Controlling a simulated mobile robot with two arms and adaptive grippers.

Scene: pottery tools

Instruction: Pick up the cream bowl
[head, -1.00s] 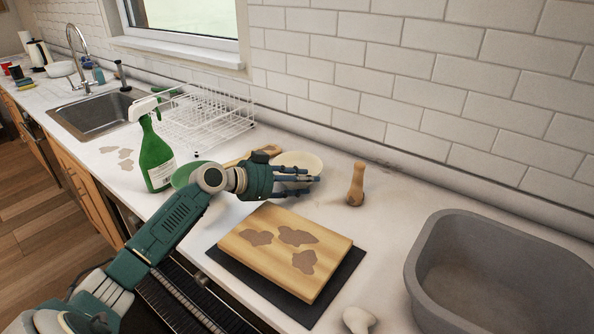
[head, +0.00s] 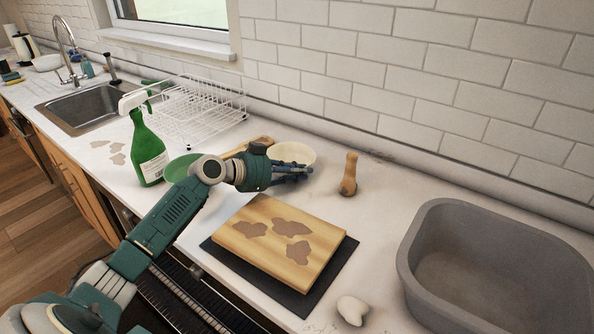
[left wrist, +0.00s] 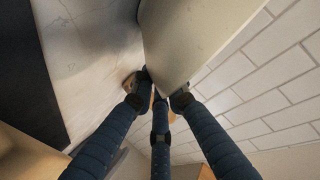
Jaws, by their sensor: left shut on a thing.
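The cream bowl (head: 292,151) stands on the white counter near the back wall, left of the wooden pestle-shaped tool. My left gripper (head: 301,172) is at its near side, with the fingers shut on the bowl's near rim. In the left wrist view the bowl (left wrist: 195,32) is a large pale surface at the top, and the gripper's (left wrist: 160,95) fingertips meet at its edge. The fingers and wrist hide part of the bowl's near side. I see no clear gap between bowl and counter. My right gripper is not in view.
A green bowl (head: 180,166) and a green spray bottle (head: 148,150) stand left of my gripper. A wooden board (head: 250,260) lies in front, a wooden tool (head: 349,174) to the right. A grey basin (head: 420,255) fills the right. A wire rack (head: 205,105) stands behind.

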